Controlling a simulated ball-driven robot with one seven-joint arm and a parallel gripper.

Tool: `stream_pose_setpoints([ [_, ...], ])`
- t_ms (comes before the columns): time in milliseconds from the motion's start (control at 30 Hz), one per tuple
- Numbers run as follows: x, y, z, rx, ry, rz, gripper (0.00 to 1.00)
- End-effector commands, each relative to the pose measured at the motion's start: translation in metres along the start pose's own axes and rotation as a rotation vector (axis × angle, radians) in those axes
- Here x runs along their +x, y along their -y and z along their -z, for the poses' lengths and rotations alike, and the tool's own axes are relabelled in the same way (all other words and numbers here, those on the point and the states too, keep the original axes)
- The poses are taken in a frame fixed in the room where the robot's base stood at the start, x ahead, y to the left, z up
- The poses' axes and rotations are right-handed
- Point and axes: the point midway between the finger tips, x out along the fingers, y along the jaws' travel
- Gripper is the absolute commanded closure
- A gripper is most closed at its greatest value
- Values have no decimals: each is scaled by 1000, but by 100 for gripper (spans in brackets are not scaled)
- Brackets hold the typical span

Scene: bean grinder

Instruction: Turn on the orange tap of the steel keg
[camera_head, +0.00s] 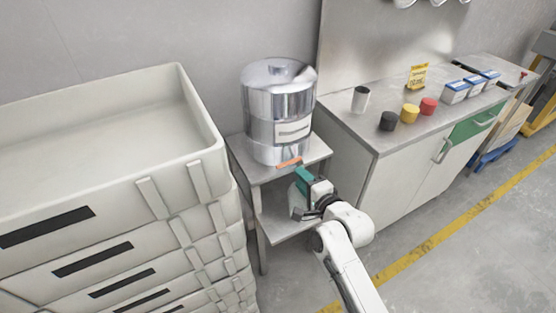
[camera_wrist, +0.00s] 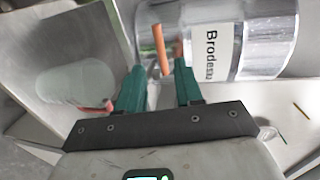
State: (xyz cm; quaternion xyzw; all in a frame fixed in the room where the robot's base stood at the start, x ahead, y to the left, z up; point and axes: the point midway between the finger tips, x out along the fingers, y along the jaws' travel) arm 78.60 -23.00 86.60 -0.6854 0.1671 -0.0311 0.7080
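The steel keg (camera_head: 280,105) is a shiny cylinder with a lid and a white label, standing upright on a small metal side table. Its orange tap (camera_head: 289,163) sits low on the front. In the wrist view the keg (camera_wrist: 268,40) lies sideways with label "Brodesu", and the orange tap handle (camera_wrist: 160,48) shows as a bar ahead of the fingertips. My gripper (camera_head: 302,174) is just in front of the tap, slightly right and below it. In the wrist view my gripper (camera_wrist: 160,72) has its teal fingers apart, with the handle lined up between them. Contact cannot be told.
The side table (camera_head: 316,148) has a lower shelf. Stacked pale crates (camera_head: 190,170) stand close on the left. A counter (camera_head: 375,135) on the right holds a metal cup (camera_head: 360,99), black, yellow and red jars (camera_head: 409,114) and blue-white boxes (camera_head: 455,92).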

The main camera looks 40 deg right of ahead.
Motion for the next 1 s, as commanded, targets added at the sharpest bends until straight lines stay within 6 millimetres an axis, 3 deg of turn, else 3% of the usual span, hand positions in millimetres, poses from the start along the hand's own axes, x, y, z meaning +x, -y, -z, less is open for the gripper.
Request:
stream_pose_setpoints([
  [300, 57, 1, -1, -3, 1, 1, 64],
  [500, 85, 0, -1, -4, 2, -1, 64],
  [700, 96, 0, -1, -5, 2, -1, 64],
  [1000, 98, 0, -1, -5, 2, -1, 66],
])
